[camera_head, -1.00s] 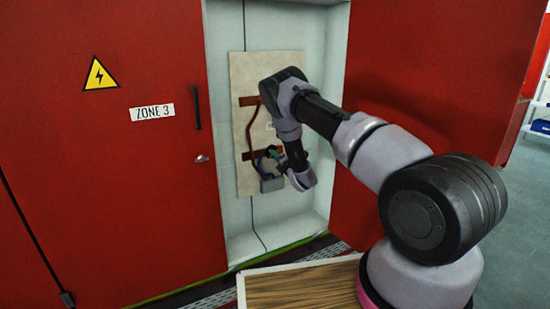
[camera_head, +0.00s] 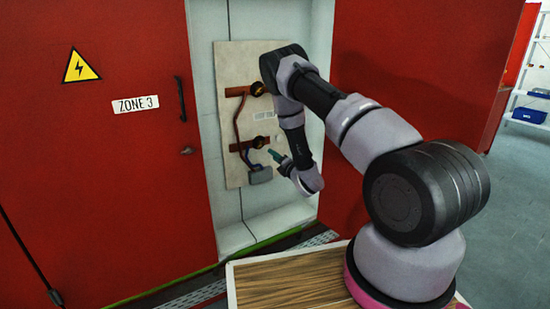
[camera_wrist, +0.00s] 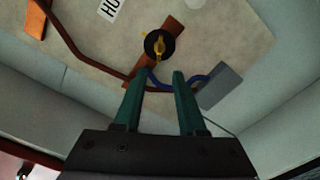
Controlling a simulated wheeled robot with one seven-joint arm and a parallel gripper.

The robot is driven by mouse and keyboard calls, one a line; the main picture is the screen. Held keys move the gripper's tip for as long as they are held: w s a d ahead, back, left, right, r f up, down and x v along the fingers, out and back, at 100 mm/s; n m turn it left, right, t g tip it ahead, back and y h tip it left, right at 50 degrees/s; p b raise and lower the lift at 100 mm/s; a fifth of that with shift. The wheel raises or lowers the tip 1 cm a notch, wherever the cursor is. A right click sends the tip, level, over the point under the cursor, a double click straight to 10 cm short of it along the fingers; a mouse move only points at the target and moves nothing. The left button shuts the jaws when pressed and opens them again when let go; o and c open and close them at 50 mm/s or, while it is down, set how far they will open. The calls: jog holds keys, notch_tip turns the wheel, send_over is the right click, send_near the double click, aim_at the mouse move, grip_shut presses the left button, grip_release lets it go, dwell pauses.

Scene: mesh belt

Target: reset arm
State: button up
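My gripper (camera_wrist: 156,98) has two green fingers, which stand apart with nothing between them in the wrist view. In the head view my gripper (camera_head: 276,158) is small, in front of the open cabinet and beside the lower part of the beige panel (camera_head: 232,65). In the wrist view a black round knob with a yellow handle (camera_wrist: 159,45) sits on a brown strip just beyond the fingertips, apart from them. My arm crosses the head view from the lower right and hides part of the panel.
A grey box (camera_head: 260,175) with a cable sits low on the panel. A red door (camera_head: 100,190) marked ZONE 3 is at left, another red door (camera_head: 425,75) at right. The grey floor (camera_head: 515,220) at right looks clear, with a shelf behind.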

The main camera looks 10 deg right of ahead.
jog(key=w+d+r+m+h, duration=0.2)
jog(key=r+m, duration=0.2)
jog(key=r, duration=0.1)
jog(key=w+d+r+m+h, duration=0.2)
jog(key=r+m, duration=0.1)
jog(key=r, duration=0.3)
jog(key=s+d+r+m+g+h, duration=0.25)
jog(key=r+m, duration=0.35)
jog(key=r, duration=0.3)
jog(key=s+d+r+m+g+h, duration=0.15)
jog(key=s+r+m, duration=0.25)
jog(key=r+m, duration=0.45)
jog(key=s+a+r+m+g+y, duration=0.1)
jog(key=s+r+m, duration=0.1)
jog(key=s+r, duration=0.45)
jog(key=s+r+m+g+y, duration=0.2)
jog(key=s+r+m, duration=0.15)
jog(key=s, duration=0.65)
jog(key=s+a+m+g, duration=0.1)
jog(key=s+a+m, duration=0.1)
jog(key=s, duration=0.9)
jog(key=s+a+r+m+g+y, duration=0.1)
jog(key=s+a+m+g, duration=0.1)
jog(key=s, duration=0.9)
jog(key=shift+s+a+r+m, duration=0.2)
jog(key=shift+s+r+m, duration=0.1)
jog(key=shift+m, duration=0.2)
